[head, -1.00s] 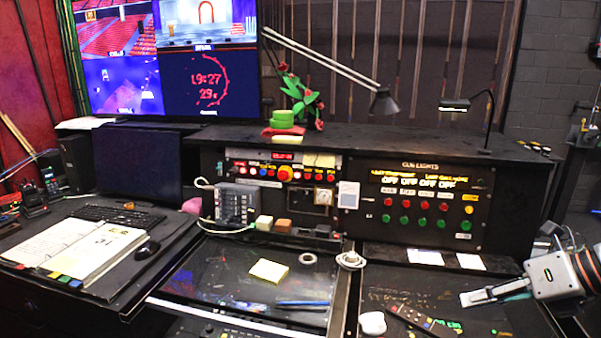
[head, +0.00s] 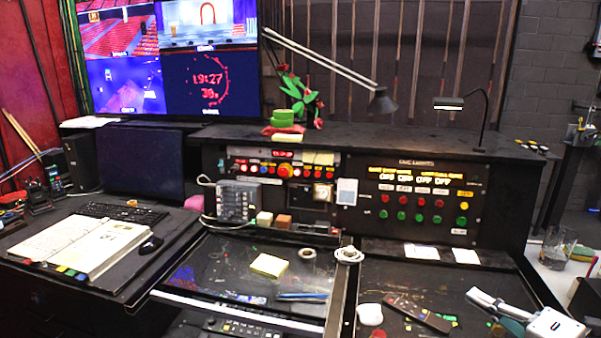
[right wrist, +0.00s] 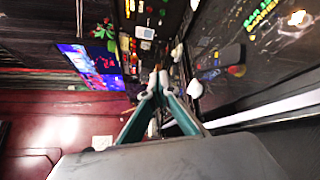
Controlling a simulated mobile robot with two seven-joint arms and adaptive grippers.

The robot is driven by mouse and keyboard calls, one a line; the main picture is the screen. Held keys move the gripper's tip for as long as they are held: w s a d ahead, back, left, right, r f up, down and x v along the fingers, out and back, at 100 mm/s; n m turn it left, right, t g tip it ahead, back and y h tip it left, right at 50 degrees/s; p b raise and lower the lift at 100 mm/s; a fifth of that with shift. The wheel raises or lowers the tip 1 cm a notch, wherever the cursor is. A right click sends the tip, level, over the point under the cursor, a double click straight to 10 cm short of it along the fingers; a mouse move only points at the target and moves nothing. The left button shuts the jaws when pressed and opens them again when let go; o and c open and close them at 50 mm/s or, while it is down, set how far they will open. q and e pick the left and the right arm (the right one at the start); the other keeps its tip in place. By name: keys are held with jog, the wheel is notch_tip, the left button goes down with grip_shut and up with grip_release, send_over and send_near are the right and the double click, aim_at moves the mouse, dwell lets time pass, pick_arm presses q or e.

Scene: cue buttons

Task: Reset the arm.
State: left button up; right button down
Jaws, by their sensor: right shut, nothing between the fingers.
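My right gripper (head: 474,296) is at the bottom right of the head view, over the right-hand desk panel (head: 385,283). Its fingers point left and slightly up in the picture, and its body is cut off by the lower edge. In the right wrist view the green-sided fingers (right wrist: 158,70) meet at their tips, shut with nothing between them. The button console (head: 425,208) stands behind the desk, with rows of red and green buttons, apart from the gripper. My left gripper is not in view.
A dark remote (head: 417,314) and a white object (head: 370,314) lie left of the gripper. A glass (head: 557,246) stands at the far right. A desk lamp (head: 470,103) rises behind the console. An open book (head: 85,243) lies at left.

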jog(key=s+d+f+m+g+h, duration=0.1)
jog(key=s+d+f+m+h, duration=0.2)
jog(key=s+f+m+h, duration=0.25)
jog(key=s+d+f+m+g+h, duration=0.1)
jog(key=s+d+f+m+h, duration=0.1)
jog(key=f+m+h, duration=0.4)
jog(key=s+a+f+m+g+y, duration=0.1)
jog(key=s+a+f+m+g, duration=0.3)
jog(key=s+f+m+g, duration=0.45)
pick_arm(q)
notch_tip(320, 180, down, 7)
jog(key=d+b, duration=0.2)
jog(key=b, duration=0.7)
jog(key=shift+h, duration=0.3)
pick_arm(e)
jog(key=s+a+f+m+t+y, duration=0.1)
jog(key=a+f+t+y, duration=0.2)
jog(key=a+f, duration=0.5)
jog(key=s+a+f+m+t+y, duration=0.1)
jog(key=a+f+t+y, duration=0.2)
jog(key=a+f, duration=0.5)
notch_tip(320, 180, down, 9)
jog(key=shift+s+a+f+y, duration=0.15)
jog(key=shift+s+a+y, duration=0.2)
jog(key=shift+y, duration=0.3)
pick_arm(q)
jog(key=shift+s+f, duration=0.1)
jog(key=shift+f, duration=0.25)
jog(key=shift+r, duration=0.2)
